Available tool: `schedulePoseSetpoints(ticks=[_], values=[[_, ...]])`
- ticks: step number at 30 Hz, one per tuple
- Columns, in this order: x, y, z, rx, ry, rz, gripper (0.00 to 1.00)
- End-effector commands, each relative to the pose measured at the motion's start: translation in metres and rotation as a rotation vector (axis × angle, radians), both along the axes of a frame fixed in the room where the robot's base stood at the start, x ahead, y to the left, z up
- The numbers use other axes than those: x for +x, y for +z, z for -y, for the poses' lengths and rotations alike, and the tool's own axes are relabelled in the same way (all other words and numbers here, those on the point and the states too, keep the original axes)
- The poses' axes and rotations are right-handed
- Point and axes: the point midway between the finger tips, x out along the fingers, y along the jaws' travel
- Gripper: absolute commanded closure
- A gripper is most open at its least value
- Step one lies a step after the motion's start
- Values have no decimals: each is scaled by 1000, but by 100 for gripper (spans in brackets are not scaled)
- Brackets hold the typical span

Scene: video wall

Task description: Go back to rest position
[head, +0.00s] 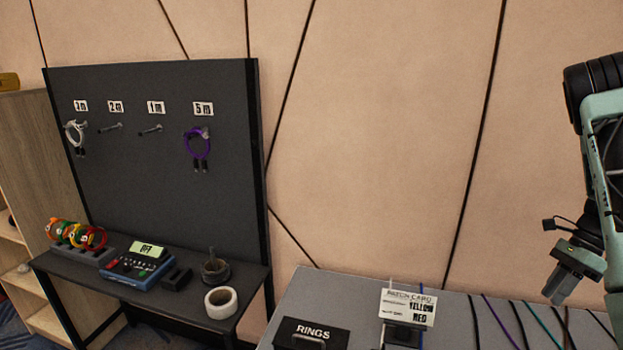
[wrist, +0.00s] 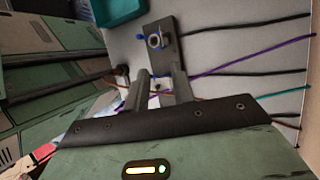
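My gripper (head: 562,287) hangs at the right of the head view, fingers pointing down, above the right part of the grey table (head: 350,285). In the wrist view my gripper (wrist: 159,77) shows two fingers with a gap between them, and nothing is held in the gap. A dark plate with a round metal fitting and a blue part (wrist: 158,40) lies beyond the fingertips. How far the fingertips are above the table is hard to tell.
Black, purple and teal cables (head: 535,325) lie across the grey table. A RINGS box (head: 311,335) and a printed card (head: 407,307) stand on it. At left, a dark pegboard (head: 160,190) holds cable loops above a desk with a blue device (head: 137,268). A teal bin (wrist: 118,10) shows in the wrist view.

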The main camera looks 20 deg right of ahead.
Motion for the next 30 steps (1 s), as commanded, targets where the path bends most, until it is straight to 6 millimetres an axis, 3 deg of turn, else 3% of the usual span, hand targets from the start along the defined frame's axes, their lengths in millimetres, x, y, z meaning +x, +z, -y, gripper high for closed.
schedulePoseSetpoints(ticks=[2, 5, 9, 14, 17, 19, 21, 24, 27, 30], values=[[11, 3, -13, 3, 50, 21, 75], [35, 10, -52, 10, 195, 72, 75], [71, 28, -142, 24, 527, 182, 75], [82, 51, -257, 36, 972, 320, 75], [69, 64, -327, 41, 1281, 410, 75], [51, 72, -374, 42, 1514, 476, 75], [24, 80, -417, 41, 1762, 543, 75], [-20, 86, -465, 33, 2116, 638, 75], [-61, 88, -493, 17, 2418, 715, 75], [-89, 88, -505, 1, 2623, 764, 75]])
